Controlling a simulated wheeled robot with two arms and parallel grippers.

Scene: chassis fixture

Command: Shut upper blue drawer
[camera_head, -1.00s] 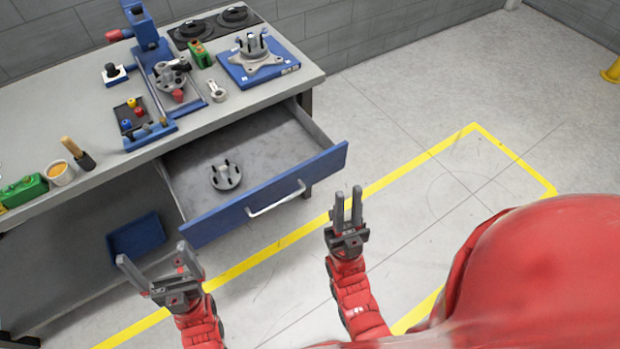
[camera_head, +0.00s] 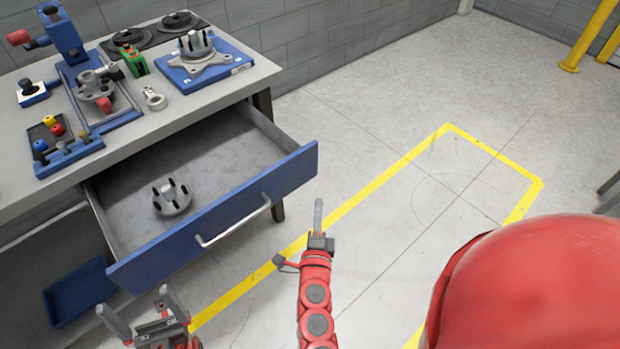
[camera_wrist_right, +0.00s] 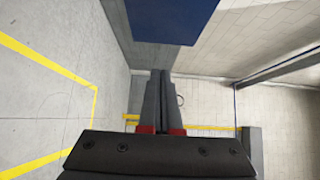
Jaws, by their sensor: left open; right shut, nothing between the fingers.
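The upper blue drawer (camera_head: 160,252) is pulled well out from under the workbench in the head view, with a silver bar handle (camera_head: 233,222) on its front. A grey part with several dark pins (camera_head: 172,197) stands inside it. My left gripper (camera_head: 142,300) is open and empty at the bottom, in front of the drawer's left end. My right gripper (camera_head: 318,215) is shut and empty, to the right of the drawer front and apart from it. In the right wrist view the shut fingers (camera_wrist_right: 160,100) point ahead, and a blue panel (camera_wrist_right: 170,20), seemingly the drawer front, shows above them.
The workbench (camera_head: 180,113) carries a blue press (camera_head: 64,38), a blue plate with a grey fixture (camera_head: 205,68) and a tray of coloured pegs (camera_head: 58,140). A lower blue bin (camera_head: 78,290) sits beneath. The floor to the right is clear, with yellow lines (camera_head: 400,165).

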